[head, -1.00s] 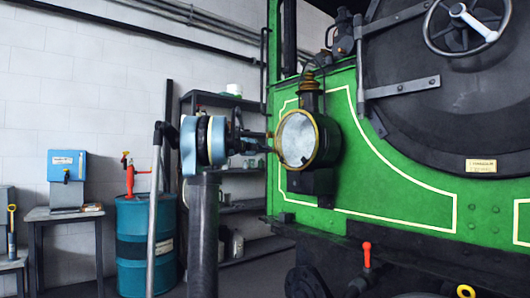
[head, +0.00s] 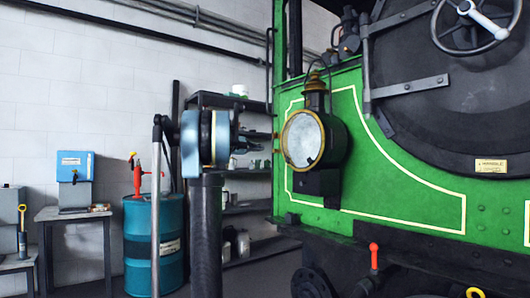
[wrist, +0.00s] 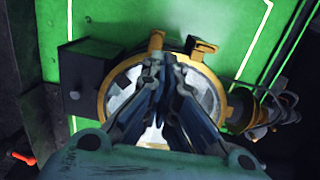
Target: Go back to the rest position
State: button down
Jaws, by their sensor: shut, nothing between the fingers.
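My gripper (wrist: 165,65) shows in the wrist view with its dark fingers together and nothing between them. It points at a round brass-rimmed lamp (wrist: 222,95), whose glass is partly hidden behind the fingers. In the head view the same lamp (head: 302,140) is mounted on the green front of the steam tram (head: 400,190). My gripper (head: 250,142) is seen there just left of the lamp, small and partly hidden by my own arm. A gap seems to separate it from the lamp, but its depth is hard to judge.
A dark shelf rack (head: 245,208) stands behind my arm. A blue drum (head: 140,245) with a red pump (head: 138,178) and a small table (head: 75,214) with a blue box (head: 74,168) stand at the left.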

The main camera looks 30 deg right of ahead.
jog(key=shift+v, duration=2.5)
